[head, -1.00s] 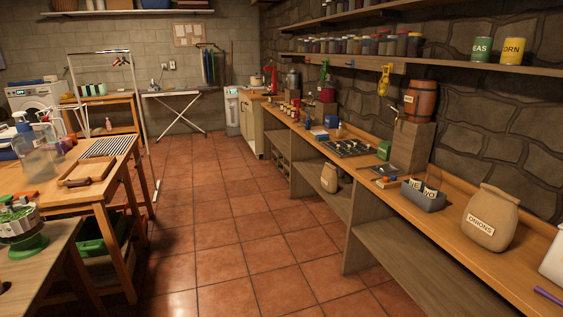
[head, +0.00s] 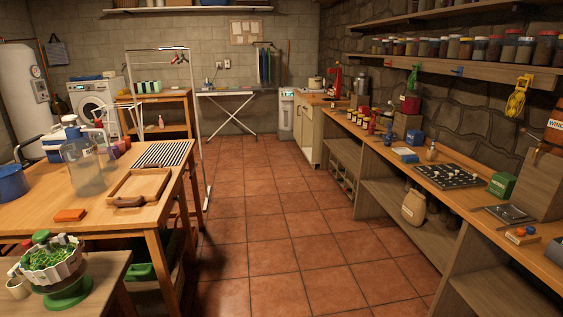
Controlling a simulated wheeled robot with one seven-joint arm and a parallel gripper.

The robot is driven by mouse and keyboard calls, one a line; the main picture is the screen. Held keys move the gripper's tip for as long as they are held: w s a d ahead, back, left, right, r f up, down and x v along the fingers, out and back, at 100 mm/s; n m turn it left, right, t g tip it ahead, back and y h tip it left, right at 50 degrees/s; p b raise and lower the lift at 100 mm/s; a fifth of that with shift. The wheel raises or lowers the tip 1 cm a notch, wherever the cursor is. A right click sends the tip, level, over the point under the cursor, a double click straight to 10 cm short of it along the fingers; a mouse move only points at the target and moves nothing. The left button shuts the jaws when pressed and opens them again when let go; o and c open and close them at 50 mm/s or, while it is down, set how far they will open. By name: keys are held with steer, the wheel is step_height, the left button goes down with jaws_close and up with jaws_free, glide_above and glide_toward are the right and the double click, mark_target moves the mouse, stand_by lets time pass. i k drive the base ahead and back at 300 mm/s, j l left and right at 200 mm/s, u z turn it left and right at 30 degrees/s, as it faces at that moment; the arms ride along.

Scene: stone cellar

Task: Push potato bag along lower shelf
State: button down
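A tan sack (head: 413,206) stands upright on the lower shelf (head: 395,192) under the long wooden counter on the right, in the head view. It is near the shelf's front edge, beside an upright panel of the counter. Its label is too small to read, so I cannot tell for sure that it is the potato bag. My gripper is not in view.
Red tiled floor (head: 285,228) lies open between the counter and the wooden table (head: 115,215) on the left. A drying rack and ironing board (head: 228,104) are further back.

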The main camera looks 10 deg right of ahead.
mark_target(414, 206)
steer(key=i+z, duration=0.1)
steer(key=i, duration=0.45)
steer(key=i+j+z, duration=0.1)
steer(key=i, duration=0.5)
steer(key=i+j+z, duration=0.1)
steer(key=i, duration=0.45)
steer(key=i+j+z, duration=0.1)
steer(key=i+z, duration=0.35)
steer(key=i+j+z, duration=0.2)
steer(key=z, duration=0.2)
steer(key=i+j+z, duration=0.3)
steer(key=z, duration=0.15)
steer(key=i+j+z, duration=0.25)
steer(key=j+z, duration=0.15)
steer(key=i+j+z, duration=0.15)
steer(key=j, duration=0.15)
steer(key=i+j+z, duration=0.2)
steer(key=k+j, duration=0.05)
steer(key=k, duration=0.05)
